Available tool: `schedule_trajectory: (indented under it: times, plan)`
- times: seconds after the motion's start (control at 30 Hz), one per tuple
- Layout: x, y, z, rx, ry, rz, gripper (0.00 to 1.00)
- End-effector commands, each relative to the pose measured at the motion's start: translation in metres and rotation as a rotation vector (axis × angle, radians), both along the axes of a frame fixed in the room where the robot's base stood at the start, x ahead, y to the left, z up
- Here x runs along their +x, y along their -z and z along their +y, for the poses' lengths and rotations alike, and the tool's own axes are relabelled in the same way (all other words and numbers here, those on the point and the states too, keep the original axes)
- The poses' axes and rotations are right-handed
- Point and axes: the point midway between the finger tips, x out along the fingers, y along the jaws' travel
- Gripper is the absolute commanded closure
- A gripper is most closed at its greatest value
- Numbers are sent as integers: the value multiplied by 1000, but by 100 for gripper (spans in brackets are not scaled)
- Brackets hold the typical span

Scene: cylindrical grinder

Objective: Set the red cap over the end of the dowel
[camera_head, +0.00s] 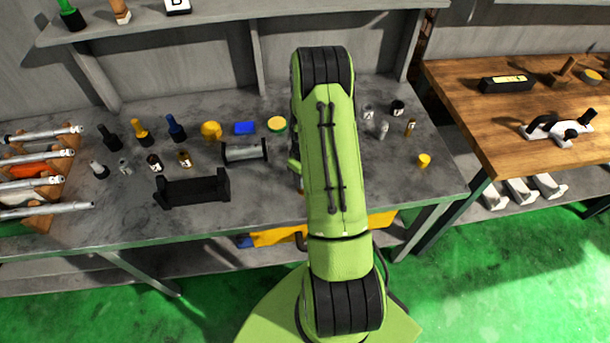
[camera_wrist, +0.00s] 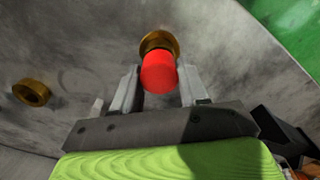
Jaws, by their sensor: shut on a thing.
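In the wrist view, my gripper (camera_wrist: 159,88) is shut on the red cap (camera_wrist: 159,73), which sits between its two grey fingers. A round brass-coloured piece (camera_wrist: 160,41) shows just beyond the cap and is partly covered by it. I cannot tell whether the cap touches it. I cannot make out the dowel for certain in either view. In the head view, my arm hides my gripper and the cap.
A second brass-coloured ring (camera_wrist: 31,93) lies on the grey bench at left. In the head view, the bench (camera_head: 110,215) holds a black cradle (camera_head: 193,190), several small bottles and a yellow piece (camera_head: 424,160). A wooden table (camera_head: 520,110) stands at right.

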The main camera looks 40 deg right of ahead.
Motion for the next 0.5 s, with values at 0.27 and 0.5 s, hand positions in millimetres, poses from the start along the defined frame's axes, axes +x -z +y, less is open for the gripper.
schedule_trajectory:
  times: [0.27,0.5]
  plan:
    - [0,0,0,0,0,0,27]
    - [0,-1,0,0,0,0,27]
